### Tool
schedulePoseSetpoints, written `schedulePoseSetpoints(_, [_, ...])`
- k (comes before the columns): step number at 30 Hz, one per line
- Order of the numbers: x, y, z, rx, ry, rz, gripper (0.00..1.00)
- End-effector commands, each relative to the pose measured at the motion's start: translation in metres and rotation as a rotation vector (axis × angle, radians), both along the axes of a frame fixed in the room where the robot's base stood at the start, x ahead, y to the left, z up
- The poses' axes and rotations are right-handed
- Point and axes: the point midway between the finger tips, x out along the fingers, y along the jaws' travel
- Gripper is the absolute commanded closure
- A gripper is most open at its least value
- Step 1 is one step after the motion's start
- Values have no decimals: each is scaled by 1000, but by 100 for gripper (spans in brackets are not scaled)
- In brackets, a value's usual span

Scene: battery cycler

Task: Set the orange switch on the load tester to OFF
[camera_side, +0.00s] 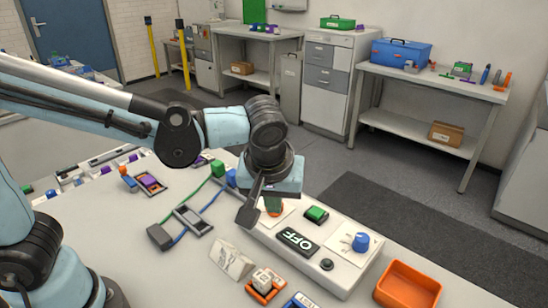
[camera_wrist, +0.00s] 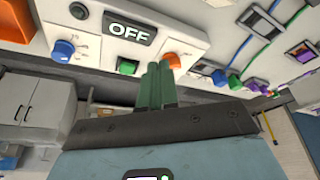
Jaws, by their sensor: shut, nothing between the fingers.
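The load tester (camera_side: 340,269) is a white panel on the table with a display (camera_side: 298,240) reading OFF. Its orange switch (camera_wrist: 172,60) sits beside the display in the wrist view; in the side view it is mostly hidden behind my fingers, with a bit of orange (camera_side: 275,212) showing at their tips. My gripper (camera_wrist: 160,68) is shut and empty, its green fingers together. The tips are at or just beside the orange switch; I cannot tell whether they touch it. Which way the switch is set is not clear.
The panel also bears a green button (camera_side: 316,214), a blue knob (camera_side: 361,242) and a black button (camera_side: 326,265). An orange bin (camera_side: 407,286) stands to its right. An orange-and-white part (camera_side: 265,283) and a tilted card (camera_side: 232,260) lie in front. Wired modules (camera_side: 193,219) lie to the left.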

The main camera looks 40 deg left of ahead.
Motion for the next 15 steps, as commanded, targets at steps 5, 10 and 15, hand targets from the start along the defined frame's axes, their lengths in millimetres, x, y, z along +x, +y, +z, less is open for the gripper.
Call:
schedulePoseSetpoints(5, [-6, -5, 19, 1, 0, -2, 100])
schedulePoseSetpoints(10, [-8, -7, 26, 0, 1, -1, 100])
schedulePoseSetpoints(15, [-9, -7, 27, -1, 1, 0, 100])
